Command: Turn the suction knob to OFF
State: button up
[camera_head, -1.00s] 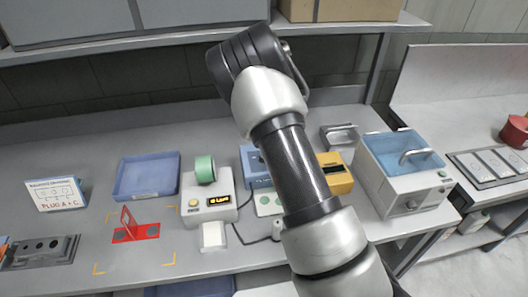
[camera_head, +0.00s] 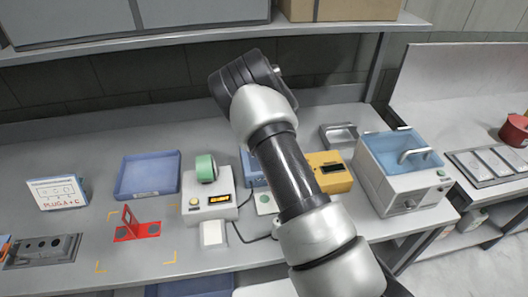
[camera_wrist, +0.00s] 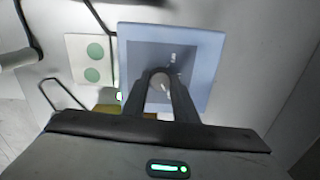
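Small pale markings lie above right of the knob, too small to read. My gripper (camera_wrist: 160,78) is at the knob, with one dark finger on each side of it. The fingers stand apart; whether they touch the knob I cannot tell. In the head view the blue box (camera_head: 249,167) is mostly hidden behind my arm, and the gripper's fingertips are hidden there too.
Left of the panel lies a pale plate with two green discs (camera_wrist: 93,62). In the head view a white device with a green roll (camera_head: 206,168) stands to the left, a yellow box (camera_head: 331,176) and a water bath (camera_head: 402,172) to the right. A shelf (camera_head: 345,22) hangs above.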

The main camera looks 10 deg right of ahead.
jog(key=c, duration=0.3)
jog(key=shift+n+b, duration=0.3)
jog(key=n+b, duration=0.3)
jog(key=shift+w+f+n, duration=0.1)
jog(key=shift+f+n, duration=0.05)
jog(key=shift+n, duration=0.15)
jog(key=n+b, duration=0.2)
jog(key=n, duration=0.1)
jog(key=shift+d+n, duration=0.1)
jog(key=shift+n, duration=0.2)
jog(key=n+b, duration=0.1)
jog(key=n, duration=0.2)
jog(key=shift+n, duration=0.3)
jog(key=n+b, duration=0.1)
jog(key=n, duration=0.5)
jog(key=shift+r+g+y+b, duration=0.2)
jog(key=shift+g+y+b, duration=0.1)
jog(key=shift+b, duration=0.05)
jog(key=n, duration=0.6)
jog(key=shift+w+n, duration=0.1)
jog(key=shift+n, duration=0.2)
